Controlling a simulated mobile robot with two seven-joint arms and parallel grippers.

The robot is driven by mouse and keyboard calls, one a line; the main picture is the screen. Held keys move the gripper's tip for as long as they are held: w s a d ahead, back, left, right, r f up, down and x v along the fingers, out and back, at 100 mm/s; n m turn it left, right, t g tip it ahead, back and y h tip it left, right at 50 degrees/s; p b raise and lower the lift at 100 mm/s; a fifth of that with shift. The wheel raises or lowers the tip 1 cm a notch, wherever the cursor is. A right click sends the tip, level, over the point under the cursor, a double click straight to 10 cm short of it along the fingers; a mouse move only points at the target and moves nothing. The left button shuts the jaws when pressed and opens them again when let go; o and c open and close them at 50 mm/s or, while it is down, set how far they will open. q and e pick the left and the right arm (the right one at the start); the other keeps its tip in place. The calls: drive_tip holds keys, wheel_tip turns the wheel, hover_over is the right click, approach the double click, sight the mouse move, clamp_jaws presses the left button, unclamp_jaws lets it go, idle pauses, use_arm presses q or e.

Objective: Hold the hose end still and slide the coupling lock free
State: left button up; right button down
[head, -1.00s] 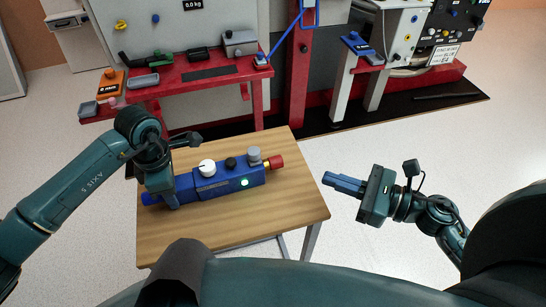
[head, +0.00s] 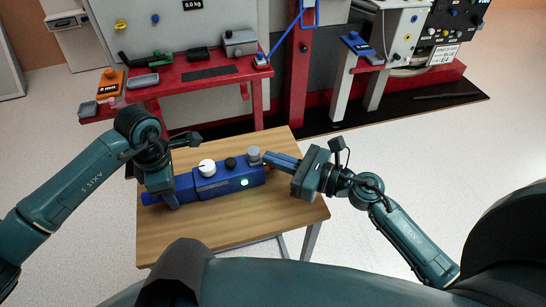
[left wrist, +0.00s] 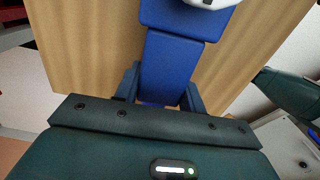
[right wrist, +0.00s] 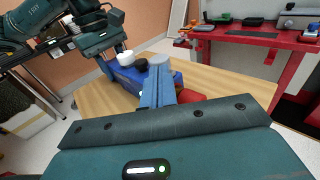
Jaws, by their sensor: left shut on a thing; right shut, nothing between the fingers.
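A long blue coupling unit (head: 228,183) lies on the wooden table, with a white knob (head: 207,167), a black knob, a grey cap (head: 254,154) and a lit green light on it. My left gripper (left wrist: 162,88) is shut around its narrower blue left section; this grip also shows in the head view (head: 172,200). My right gripper (head: 268,158) is shut and empty, its fingertips by the unit's right end. A red end piece (right wrist: 191,97) shows beside the right fingers in the right wrist view; in the head view they hide it. I cannot tell whether they touch it.
The wooden table (head: 225,229) is bare in front of the unit. A red bench (head: 180,87) with trays and tools stands behind.

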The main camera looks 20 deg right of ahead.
drive_tip(key=shift+w+a, duration=0.3)
drive_tip(key=shift+a, duration=0.05)
drive_tip(key=shift+s+a, duration=0.1)
drive_tip(key=shift+a, duration=1.3)
drive_tip(key=v, duration=1.4)
drive_tip(key=shift+d, duration=0.1)
